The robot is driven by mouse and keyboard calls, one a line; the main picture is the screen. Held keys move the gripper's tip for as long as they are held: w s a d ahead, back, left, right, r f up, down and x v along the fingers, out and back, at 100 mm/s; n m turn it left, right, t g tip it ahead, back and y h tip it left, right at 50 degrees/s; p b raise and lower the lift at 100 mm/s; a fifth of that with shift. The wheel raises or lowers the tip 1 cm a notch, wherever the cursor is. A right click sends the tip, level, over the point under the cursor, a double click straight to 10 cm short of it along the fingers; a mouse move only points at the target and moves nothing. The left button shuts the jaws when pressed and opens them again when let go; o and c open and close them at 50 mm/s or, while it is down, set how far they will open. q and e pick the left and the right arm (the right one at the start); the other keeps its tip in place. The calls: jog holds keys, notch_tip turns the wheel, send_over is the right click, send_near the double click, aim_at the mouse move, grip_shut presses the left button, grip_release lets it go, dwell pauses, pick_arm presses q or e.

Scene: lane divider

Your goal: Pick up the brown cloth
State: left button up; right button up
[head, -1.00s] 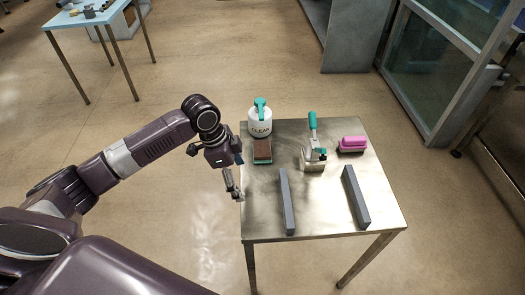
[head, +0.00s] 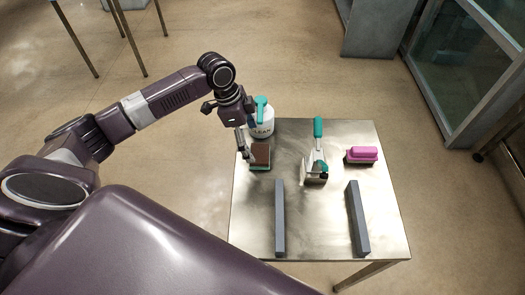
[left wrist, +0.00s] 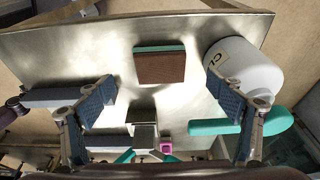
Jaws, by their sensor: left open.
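The brown cloth (head: 261,154) lies flat near the table's back left, a small square with a green layer beneath its brown top. In the left wrist view the cloth (left wrist: 160,68) is ahead of the fingers, between their lines and apart from both. My left gripper (head: 245,152) is open and empty, above the table's left edge beside the cloth. Its two blue-padded fingers (left wrist: 164,93) are spread wide in the left wrist view.
A white spray bottle (head: 262,122) with a teal top stands just behind the cloth. A teal-handled tool (head: 316,165) and a pink brush (head: 361,154) are to the right. Two grey bars (head: 280,218) (head: 357,218) lie towards the table's front. Bare metal (head: 318,225) lies between them.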

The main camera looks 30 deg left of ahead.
aim_at(261, 154)
pick_arm(q)
jog(key=f, duration=0.1)
jog(key=d+f+p, duration=0.1)
jog(key=shift+d+f, duration=0.2)
jog(key=shift+f, duration=0.15)
jog(key=x, duration=0.3)
jog(key=shift+w+p, duration=0.3)
jog(key=c, duration=1.2)
pick_arm(e)
jog(key=shift+s+a+r, duration=0.15)
jog(key=shift+s+r, duration=0.55)
jog(key=shift+r, duration=0.05)
pick_arm(q)
jog(key=shift+r, duration=0.1)
jog(key=shift+c, duration=0.2)
pick_arm(e)
jog(key=shift+r, duration=0.15)
pick_arm(q)
jog(key=shift+r+p, duration=0.5)
jog(key=shift+p, duration=0.25)
pick_arm(e)
jog(key=shift+a+r, duration=0.25)
jog(key=shift+r, duration=0.4)
pick_arm(q)
jog(key=shift+r+p, duration=0.2)
jog(key=shift+p, duration=0.15)
pick_arm(e)
jog(key=shift+r, duration=0.35)
